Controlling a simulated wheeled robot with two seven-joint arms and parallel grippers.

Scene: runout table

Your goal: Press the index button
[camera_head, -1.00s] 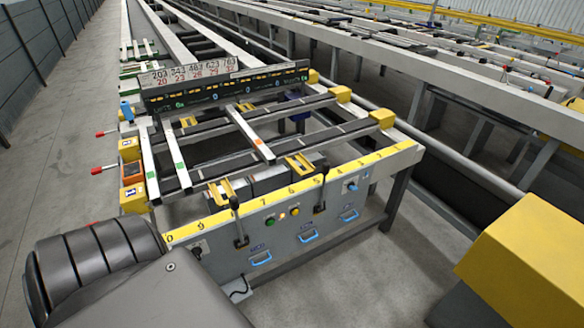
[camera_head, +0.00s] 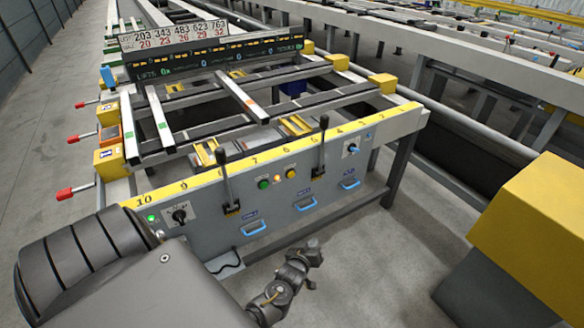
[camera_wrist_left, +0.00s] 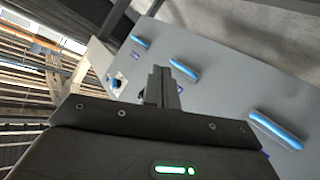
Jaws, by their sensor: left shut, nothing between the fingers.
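The grey front panel (camera_head: 285,205) carries a green button (camera_head: 264,183) and a yellow button (camera_head: 290,174), with a small lit amber lamp (camera_head: 278,178) between them. Their labels are too small to read, so I cannot tell which is the index button. My left gripper (camera_head: 313,252) is shut and empty, in front of the panel, below and apart from the buttons. In the left wrist view its closed fingers (camera_wrist_left: 160,87) show against the panel (camera_wrist_left: 215,85); no green or yellow button can be made out there. My right gripper is not in view.
Two black levers stand up from the panel, one left (camera_head: 225,180) and one right (camera_head: 320,150) of the buttons. Blue handles (camera_head: 253,228) stick out below. A black knob (camera_head: 180,215) sits at left, a blue one (camera_head: 353,148) at right.

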